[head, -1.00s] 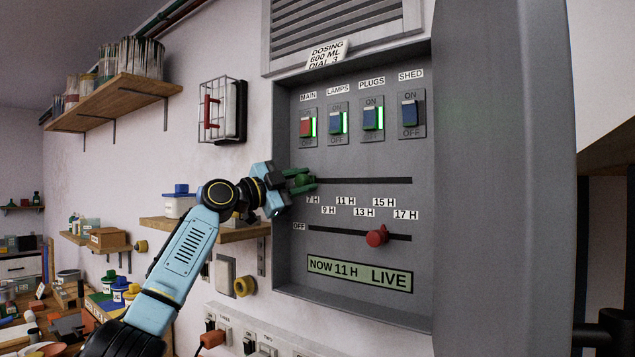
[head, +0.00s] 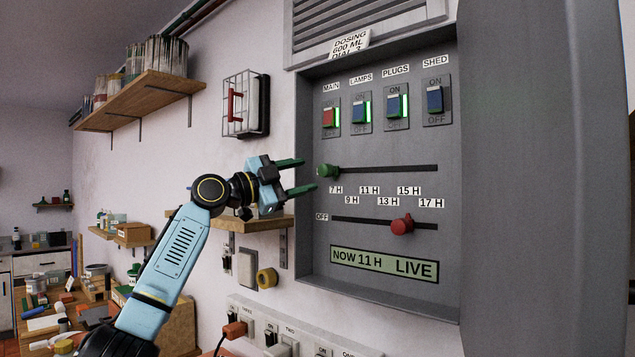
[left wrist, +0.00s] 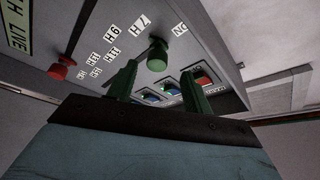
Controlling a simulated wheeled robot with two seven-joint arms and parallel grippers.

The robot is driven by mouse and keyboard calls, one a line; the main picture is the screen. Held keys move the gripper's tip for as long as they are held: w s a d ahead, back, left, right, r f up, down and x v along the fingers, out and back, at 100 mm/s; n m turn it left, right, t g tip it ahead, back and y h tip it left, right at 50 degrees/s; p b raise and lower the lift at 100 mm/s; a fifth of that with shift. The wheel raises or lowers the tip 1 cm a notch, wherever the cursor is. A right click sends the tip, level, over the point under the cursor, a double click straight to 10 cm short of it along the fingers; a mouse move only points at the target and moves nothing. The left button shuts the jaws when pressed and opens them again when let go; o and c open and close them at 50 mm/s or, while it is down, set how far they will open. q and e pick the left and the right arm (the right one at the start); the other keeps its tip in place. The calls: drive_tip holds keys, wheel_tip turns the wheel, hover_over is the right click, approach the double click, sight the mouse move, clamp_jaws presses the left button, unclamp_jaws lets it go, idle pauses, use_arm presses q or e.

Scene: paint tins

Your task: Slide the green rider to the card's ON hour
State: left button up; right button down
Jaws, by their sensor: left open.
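The green rider (head: 328,171) sits at the left end of the upper slot (head: 390,169), above and slightly left of the 7 H label. It also shows in the left wrist view (left wrist: 157,57). My left gripper (head: 309,175) is open and empty just left of the rider, its green fingers pointing at the panel. In the left wrist view its fingers (left wrist: 158,76) stand apart either side of and below the rider. A card (head: 350,45) above the panel reads DOSING 600 ML DIAL 3; no ON hour is readable on it. My right gripper is not in view.
A red rider (head: 402,224) sits on the lower slot, below and between 15 H and 13 H. Switches (head: 394,106) line the panel top. The display (head: 384,265) reads NOW 11 H LIVE. The panel's raised left edge (head: 305,200) and a wooden shelf (head: 262,224) are near my gripper.

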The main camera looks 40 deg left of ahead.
use_arm(q)
drive_tip(key=b+v, duration=0.2)
drive_tip(key=v, duration=0.5)
drive_tip(key=shift+b, duration=0.3)
drive_tip(key=shift+s+f, duration=0.1)
